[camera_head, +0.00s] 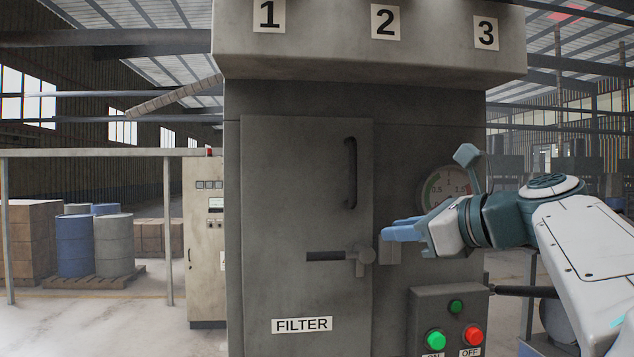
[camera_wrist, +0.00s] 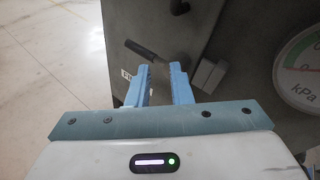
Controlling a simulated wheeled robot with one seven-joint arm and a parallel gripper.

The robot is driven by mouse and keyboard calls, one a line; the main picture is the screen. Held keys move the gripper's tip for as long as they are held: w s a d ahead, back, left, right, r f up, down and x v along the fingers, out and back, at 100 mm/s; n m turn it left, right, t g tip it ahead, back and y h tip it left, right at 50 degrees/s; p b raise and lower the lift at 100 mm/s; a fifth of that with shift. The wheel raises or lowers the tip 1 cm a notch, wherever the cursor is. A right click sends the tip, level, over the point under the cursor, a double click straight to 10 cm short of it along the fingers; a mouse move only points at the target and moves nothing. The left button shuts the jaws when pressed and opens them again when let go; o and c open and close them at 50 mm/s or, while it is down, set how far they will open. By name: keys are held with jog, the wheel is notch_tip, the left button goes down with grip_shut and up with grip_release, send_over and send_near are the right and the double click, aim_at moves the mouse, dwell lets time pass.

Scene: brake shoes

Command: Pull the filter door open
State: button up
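The grey filter door (camera_head: 290,190) looks shut in its cabinet and carries a FILTER label (camera_head: 302,325). A vertical black handle (camera_head: 350,172) sits at its upper right. Below it a latch with a dark lever (camera_head: 326,256) points left, roughly horizontal. My gripper (camera_head: 385,231) is right of the latch and slightly above it in the head view. In the wrist view its two blue fingers (camera_wrist: 158,70) are apart, and the lever (camera_wrist: 140,50) shows beyond their tips. I see no contact with the lever or handle.
A control box with a green button (camera_head: 435,340) and a red button (camera_head: 473,335) juts out below my gripper. A round gauge (camera_wrist: 302,68) is on the cabinet to the right. Open floor lies left of the cabinet, with barrels (camera_head: 75,246) farther back.

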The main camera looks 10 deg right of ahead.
aim_at(356, 167)
notch_tip(356, 167, up, 10)
jog(key=d+m+t+y, duration=0.2)
jog(key=m, duration=0.1)
jog(key=p+x, duration=0.1)
jog(key=x, duration=0.3)
jog(key=p+x, duration=0.2)
jog(key=x, duration=0.2)
jog(key=p+x, duration=0.1)
jog(key=x, duration=0.3)
jog(key=shift+w+a+f, duration=0.25)
jog(key=shift+a+f, duration=0.05)
jog(key=shift+a, duration=0.05)
jog(key=shift+c, duration=0.3)
grip_shut()
